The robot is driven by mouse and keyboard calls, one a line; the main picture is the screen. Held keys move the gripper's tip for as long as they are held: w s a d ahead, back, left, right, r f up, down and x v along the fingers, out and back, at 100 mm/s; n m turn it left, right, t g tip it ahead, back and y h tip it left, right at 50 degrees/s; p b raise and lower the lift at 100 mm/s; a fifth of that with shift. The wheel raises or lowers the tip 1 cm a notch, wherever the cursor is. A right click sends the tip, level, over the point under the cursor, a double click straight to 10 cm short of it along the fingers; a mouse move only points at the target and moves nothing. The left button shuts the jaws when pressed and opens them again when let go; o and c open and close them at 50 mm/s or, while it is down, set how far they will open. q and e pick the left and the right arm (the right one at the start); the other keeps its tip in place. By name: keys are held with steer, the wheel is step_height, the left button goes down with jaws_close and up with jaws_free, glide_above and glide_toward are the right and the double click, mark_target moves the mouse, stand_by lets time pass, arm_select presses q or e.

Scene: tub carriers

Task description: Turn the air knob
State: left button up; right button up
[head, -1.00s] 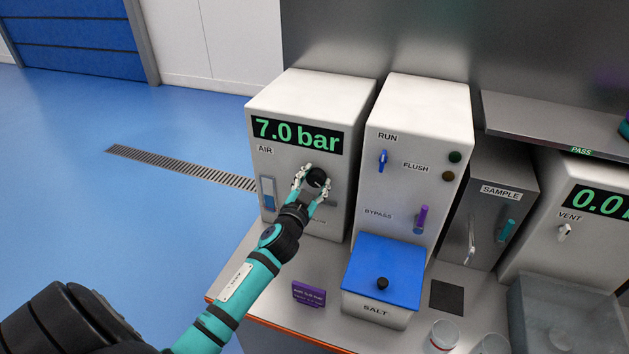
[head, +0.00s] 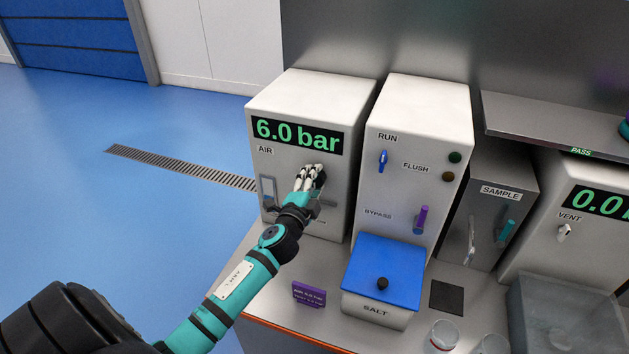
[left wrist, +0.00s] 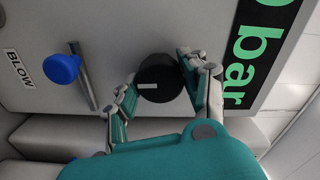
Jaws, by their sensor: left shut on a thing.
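The black air knob (left wrist: 160,78) with a white pointer line sits on the front of the white AIR box (head: 285,215). The box's display (head: 298,134) reads 6.0 bar in green. My left gripper (head: 312,173) is at the knob, with its fingers on either side of it and shut on it. In the left wrist view, my left gripper (left wrist: 158,88) has one finger on each side of the knob. In the head view the fingers hide most of the knob. My right gripper is not in view.
A blue knob (left wrist: 62,68) marked BLOW is beside the air knob in the left wrist view. The RUN/FLUSH box (head: 415,135) stands to the right. The blue-lidded salt box (head: 385,262) and a purple sign (head: 309,294) are in front.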

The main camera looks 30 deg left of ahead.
arm_select(q)
steer(key=shift+m, duration=0.6)
steer(key=o, duration=1.2)
steer(key=shift+s, duration=0.1)
steer(key=v, duration=1.2)
steer(key=shift+d, duration=0.1)
